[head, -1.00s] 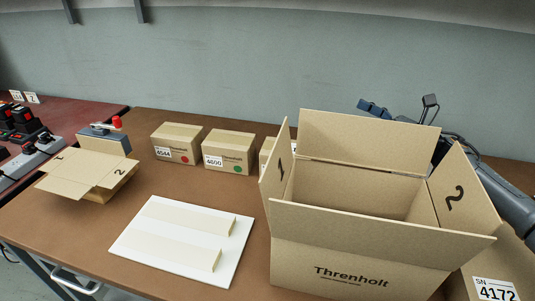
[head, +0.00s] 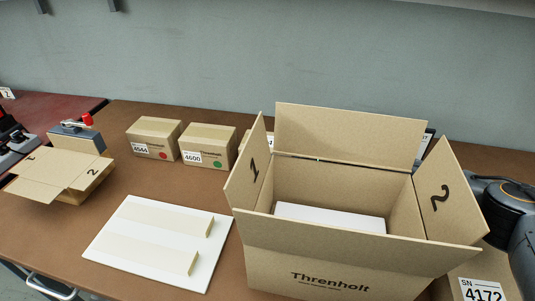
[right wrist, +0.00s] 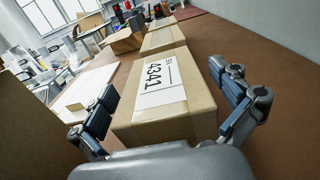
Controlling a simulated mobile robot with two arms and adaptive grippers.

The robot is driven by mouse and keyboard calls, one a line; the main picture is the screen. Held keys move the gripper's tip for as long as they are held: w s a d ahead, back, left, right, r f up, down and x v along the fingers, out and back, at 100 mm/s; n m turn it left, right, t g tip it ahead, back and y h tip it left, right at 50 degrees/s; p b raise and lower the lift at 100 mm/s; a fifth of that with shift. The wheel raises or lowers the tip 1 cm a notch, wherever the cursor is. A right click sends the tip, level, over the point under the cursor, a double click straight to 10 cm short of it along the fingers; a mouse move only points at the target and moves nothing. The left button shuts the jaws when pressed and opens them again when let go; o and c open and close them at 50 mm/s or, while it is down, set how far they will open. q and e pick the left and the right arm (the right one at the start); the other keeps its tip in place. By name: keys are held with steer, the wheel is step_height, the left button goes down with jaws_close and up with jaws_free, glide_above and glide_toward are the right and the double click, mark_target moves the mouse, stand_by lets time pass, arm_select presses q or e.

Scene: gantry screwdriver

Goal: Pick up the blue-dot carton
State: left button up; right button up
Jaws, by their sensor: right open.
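In the right wrist view a brown carton (right wrist: 165,105) labelled 4341 lies between the two fingers of my right gripper (right wrist: 163,82). The fingers are spread, one on each side of the carton, with a gap visible at the right finger. No coloured dot shows on the faces in view, so I cannot confirm its colour. In the head view a sliver of a third carton (head: 243,144) shows beside the big box; the rest is hidden behind its flaps. The right gripper itself is hidden there; only my right arm shows at the right edge. My left gripper is not in view.
A large open Threnholt box (head: 340,262) with raised flaps and a white block (head: 330,216) inside stands in front. A red-dot carton (head: 153,138) and a green-dot carton (head: 208,146) stand left. A white board (head: 150,275) and a small open box (head: 65,180) lie further left.

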steer(key=shift+r, duration=0.1)
steer(key=c, duration=1.5)
